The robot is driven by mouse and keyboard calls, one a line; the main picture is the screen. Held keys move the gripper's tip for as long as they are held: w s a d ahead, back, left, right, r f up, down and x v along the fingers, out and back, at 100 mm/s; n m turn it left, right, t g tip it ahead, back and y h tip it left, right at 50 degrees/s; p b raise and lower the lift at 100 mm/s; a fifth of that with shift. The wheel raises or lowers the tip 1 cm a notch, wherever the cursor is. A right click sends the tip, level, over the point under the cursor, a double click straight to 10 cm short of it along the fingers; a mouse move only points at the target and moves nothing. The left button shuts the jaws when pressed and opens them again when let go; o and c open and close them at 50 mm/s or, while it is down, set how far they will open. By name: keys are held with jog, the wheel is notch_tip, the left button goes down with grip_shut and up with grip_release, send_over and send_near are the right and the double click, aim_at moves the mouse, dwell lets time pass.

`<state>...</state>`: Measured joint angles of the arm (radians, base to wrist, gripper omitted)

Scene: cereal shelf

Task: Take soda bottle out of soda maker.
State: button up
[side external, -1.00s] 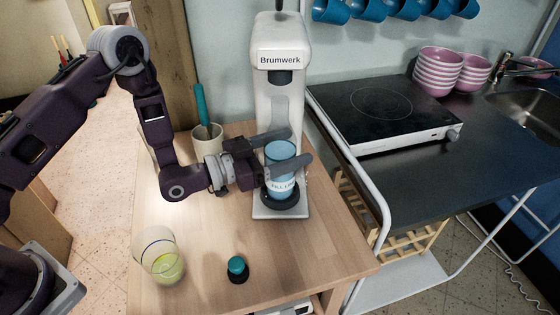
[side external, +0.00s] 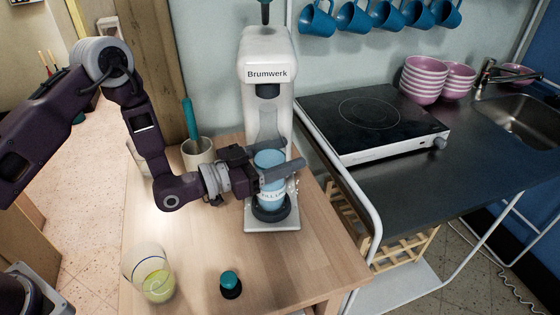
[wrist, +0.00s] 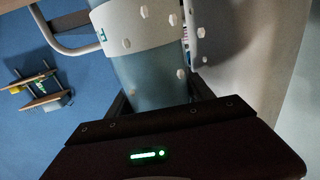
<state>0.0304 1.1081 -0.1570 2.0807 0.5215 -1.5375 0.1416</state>
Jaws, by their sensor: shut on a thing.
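The soda maker (side external: 266,50) is a tall white machine marked "Brumwerk", standing at the back of the wooden table. The soda bottle (side external: 269,160) is light blue with a pale lettered band. It looks upright over the round black foot on the soda maker's base, below the dark nozzle. My gripper (side external: 288,155) reaches in from the left and is shut on the bottle, one finger on the far side and one on the near side. The wrist view shows the bottle (wrist: 150,75) between the fingers, with a white band and droplet-like specks. The contact at its bottom is unclear.
A tumbler with yellow-green liquid (side external: 152,275) and a small dark item with a teal top (side external: 230,284) stand at the table's front. A cup (side external: 198,152) with a teal-handled utensil is behind my wrist. A white rail (side external: 348,185) and hotplate (side external: 372,122) are right.

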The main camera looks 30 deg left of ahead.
notch_tip(320, 180, up, 3)
jog(key=shift+f, duration=0.15)
jog(key=s+d, duration=1.2)
jog(key=shift+s+d, duration=0.4)
jog(key=shift+f, duration=0.3)
